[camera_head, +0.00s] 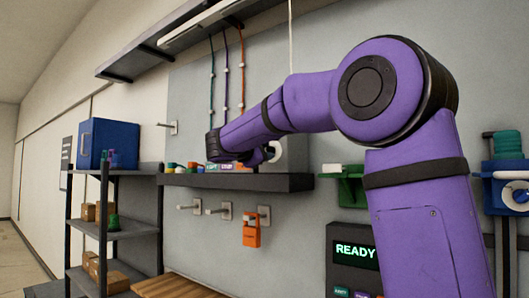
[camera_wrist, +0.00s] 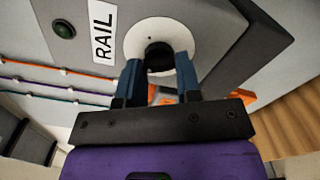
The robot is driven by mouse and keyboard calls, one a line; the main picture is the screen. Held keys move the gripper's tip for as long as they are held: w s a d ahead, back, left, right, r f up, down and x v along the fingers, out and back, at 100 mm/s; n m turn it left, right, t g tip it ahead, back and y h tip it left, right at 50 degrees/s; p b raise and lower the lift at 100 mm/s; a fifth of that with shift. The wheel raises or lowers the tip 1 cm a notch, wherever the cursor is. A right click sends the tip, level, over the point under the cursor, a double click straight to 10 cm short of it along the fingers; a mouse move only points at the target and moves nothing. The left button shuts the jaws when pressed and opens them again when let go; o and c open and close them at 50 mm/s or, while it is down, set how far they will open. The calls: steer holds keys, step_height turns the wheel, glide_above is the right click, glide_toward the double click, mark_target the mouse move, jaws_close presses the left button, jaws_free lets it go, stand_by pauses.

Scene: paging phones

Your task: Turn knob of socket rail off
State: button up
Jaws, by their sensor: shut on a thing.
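In the wrist view, the black knob (camera_wrist: 158,52) sits at the middle of a round white dial (camera_wrist: 188,30) on a grey box (camera_wrist: 225,45). A white label (camera_wrist: 103,32) reading "RAIL" and a dark green lamp or button (camera_wrist: 64,29) are on the same face. My gripper (camera_wrist: 159,64) has its two blue fingers on either side of the knob, shut on it. The knob's pointer mark is hard to make out. In the head view, my gripper (camera_head: 268,153) is by the grey box (camera_head: 293,152) above the shelf, and the knob is hidden.
A dark wall shelf (camera_head: 240,182) with small coloured items runs below my forearm. An orange tag (camera_head: 251,232) hangs from a hook under it. A green bracket (camera_head: 349,187) and a "READY" display (camera_head: 354,253) are to the right. A rack with a blue box (camera_head: 108,143) stands left.

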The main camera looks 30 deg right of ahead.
steer(key=shift+f+n, duration=0.15)
steer(key=shift+n, duration=1.45)
steer(key=o, duration=0.9)
steer(key=v, duration=1.1)
